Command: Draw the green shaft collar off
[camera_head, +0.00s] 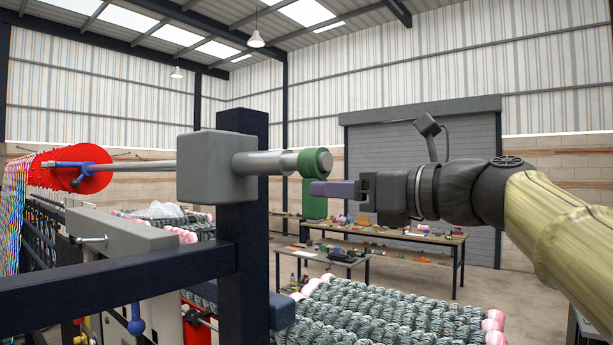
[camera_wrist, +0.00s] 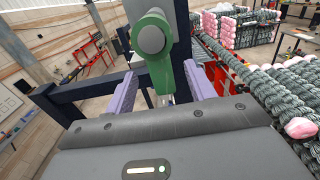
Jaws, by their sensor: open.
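The green shaft collar (camera_head: 316,162) sits around the free right end of a grey steel shaft (camera_head: 259,162), with a thick green tab (camera_head: 315,204) hanging below its ring. In the wrist view the collar's ring (camera_wrist: 150,22) encircles the round grey shaft end (camera_wrist: 151,39). My gripper (camera_head: 322,188) comes in from the right with purple fingers. It is open, with one finger on each side of the tab (camera_wrist: 163,76). In the wrist view a gap shows between the tab and the left finger. The right finger is closer, and I cannot tell whether it touches.
A grey bearing block (camera_head: 207,166) carries the shaft on a dark blue post (camera_head: 245,240). A dark blue beam (camera_head: 120,279) runs left from the post. A workbench (camera_head: 385,233) stands behind. The space right of the collar holds my arm.

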